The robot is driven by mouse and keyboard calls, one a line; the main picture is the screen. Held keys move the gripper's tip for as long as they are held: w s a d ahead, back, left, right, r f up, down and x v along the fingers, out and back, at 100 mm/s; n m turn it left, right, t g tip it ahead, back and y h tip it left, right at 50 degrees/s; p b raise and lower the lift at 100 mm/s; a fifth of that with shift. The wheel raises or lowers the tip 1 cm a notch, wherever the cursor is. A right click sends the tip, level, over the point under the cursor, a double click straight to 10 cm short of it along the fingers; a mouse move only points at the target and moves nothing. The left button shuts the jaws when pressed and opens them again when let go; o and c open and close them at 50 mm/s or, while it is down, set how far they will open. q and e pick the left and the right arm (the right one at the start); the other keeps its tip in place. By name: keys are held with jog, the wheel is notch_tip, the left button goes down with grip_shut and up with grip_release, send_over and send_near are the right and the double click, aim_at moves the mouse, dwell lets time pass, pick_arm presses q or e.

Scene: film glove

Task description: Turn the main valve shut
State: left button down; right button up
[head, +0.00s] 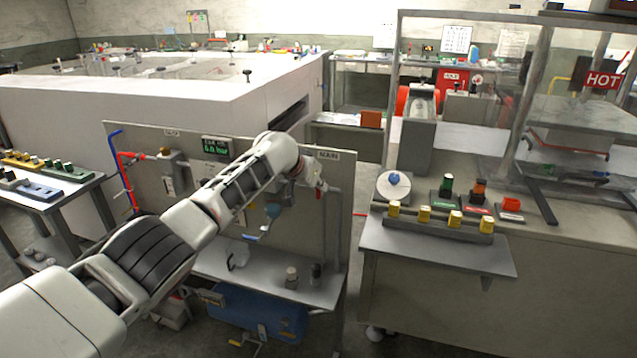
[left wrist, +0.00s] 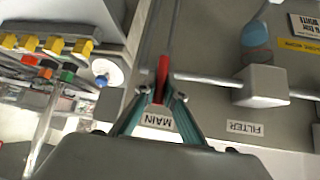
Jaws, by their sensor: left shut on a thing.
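The main valve's red lever (left wrist: 162,72) shows in the left wrist view between the two fingertips of my left gripper (left wrist: 161,92), which is shut on it. The lever lies nearly in line with the fingers there. A white MAIN label (left wrist: 158,117) shows between the fingers; it is also on the upright panel (head: 338,220) in the head view. In the head view my left arm reaches across the panel to its upper right, and my wrist hides most of the valve and fingers. A bit of red shows just below the wrist. My right gripper is not in view.
A grey filter block (left wrist: 262,86) on a pipe is right of the gripper in the wrist view. A pressure display (head: 216,146) is on the panel, with a blue tank (head: 250,312) beneath. A bench with yellow-topped knobs (head: 425,214) stands close on the right.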

pick_arm(q)
jog(key=shift+d, duration=0.1)
jog(key=shift+f, duration=0.1)
dwell(0.4)
jog(key=c, duration=2.1)
grip_release()
jog(key=shift+s, duration=0.1)
jog(key=shift+s+r, duration=0.25)
jog(key=shift+r, duration=0.25)
jog(key=v, duration=1.1)
